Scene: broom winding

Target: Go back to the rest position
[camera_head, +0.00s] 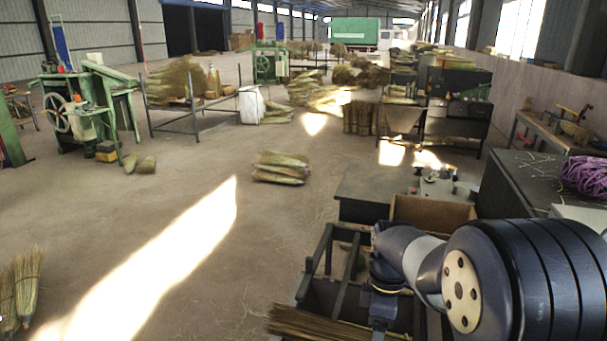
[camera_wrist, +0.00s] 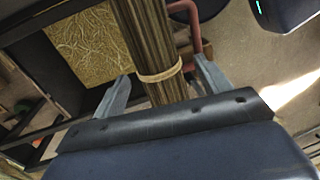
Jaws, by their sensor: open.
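My gripper (camera_wrist: 161,68) shows in the wrist view with its two grey fingers spread wide apart. A bundle of brown stalks (camera_wrist: 152,45) with a pale tie band (camera_wrist: 160,75) runs between and beyond the fingers. A gap shows on each side of it, so the fingers do not clamp it. Whether the bundle lies in the finger plane or deeper I cannot tell. In the head view my arm reaches in from the lower right, its end pointing down over a dark metal frame (camera_head: 318,258); the fingers are hidden there. Brown stalks (camera_head: 320,325) lie at the bottom beside the arm.
A cardboard box (camera_head: 432,212) stands just beyond the arm. A dark bench with purple twine (camera_head: 585,176) is at the right. Straw bundles (camera_head: 281,167) lie on the floor ahead, and a green machine (camera_head: 85,105) stands at the left. The floor at left centre is clear.

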